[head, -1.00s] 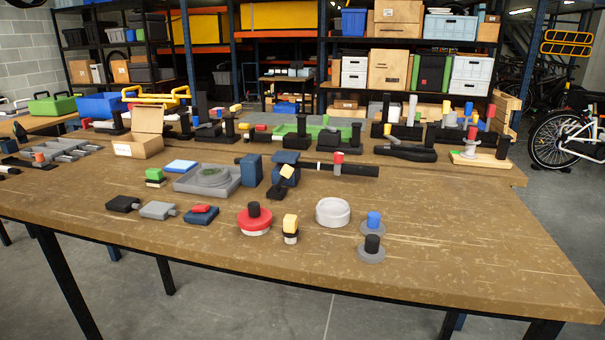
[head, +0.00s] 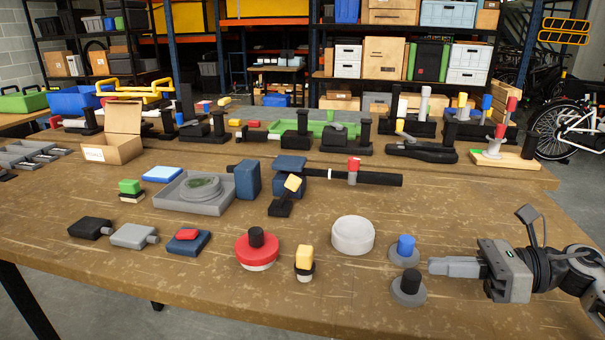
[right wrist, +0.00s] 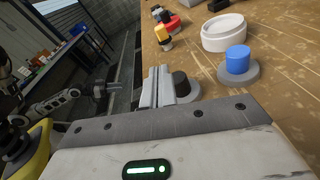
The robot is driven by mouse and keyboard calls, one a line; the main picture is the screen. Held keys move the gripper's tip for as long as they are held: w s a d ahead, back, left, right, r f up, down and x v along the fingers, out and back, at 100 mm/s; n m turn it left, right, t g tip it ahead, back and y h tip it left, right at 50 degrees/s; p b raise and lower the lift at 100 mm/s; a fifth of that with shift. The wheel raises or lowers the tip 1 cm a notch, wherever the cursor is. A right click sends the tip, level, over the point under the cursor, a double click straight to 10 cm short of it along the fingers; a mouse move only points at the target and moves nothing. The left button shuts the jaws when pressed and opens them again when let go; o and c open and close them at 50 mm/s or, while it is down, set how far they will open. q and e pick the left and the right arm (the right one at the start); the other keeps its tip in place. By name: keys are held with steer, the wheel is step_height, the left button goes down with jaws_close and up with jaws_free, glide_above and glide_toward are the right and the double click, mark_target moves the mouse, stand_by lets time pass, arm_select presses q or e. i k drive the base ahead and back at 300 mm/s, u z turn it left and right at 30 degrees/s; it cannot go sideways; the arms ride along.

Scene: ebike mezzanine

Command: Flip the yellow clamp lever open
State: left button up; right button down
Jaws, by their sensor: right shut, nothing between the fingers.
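A yellow lever piece (head: 293,183) sits tilted on a small black base in front of the dark blue block, mid-table in the head view. Another yellow-topped piece with a black collar (head: 304,258) stands near the front edge; it also shows in the right wrist view (right wrist: 161,34). I cannot tell for sure which is the clamp lever. My right gripper (head: 432,266) is shut and empty over the front right of the table, well right of both. Its fingers also show in the right wrist view (right wrist: 158,80). My left gripper (right wrist: 105,90) is small in the right wrist view, its jaws unclear.
A black knob on a grey disc (head: 408,288) and a blue knob (head: 405,247) stand beside my right fingertips. A white round dish (head: 353,235) and red knob (head: 257,250) lie further left. A black bar with red clip (head: 353,171) lies behind.

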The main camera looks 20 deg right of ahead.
mark_target(292, 183)
steer(key=i, duration=0.85)
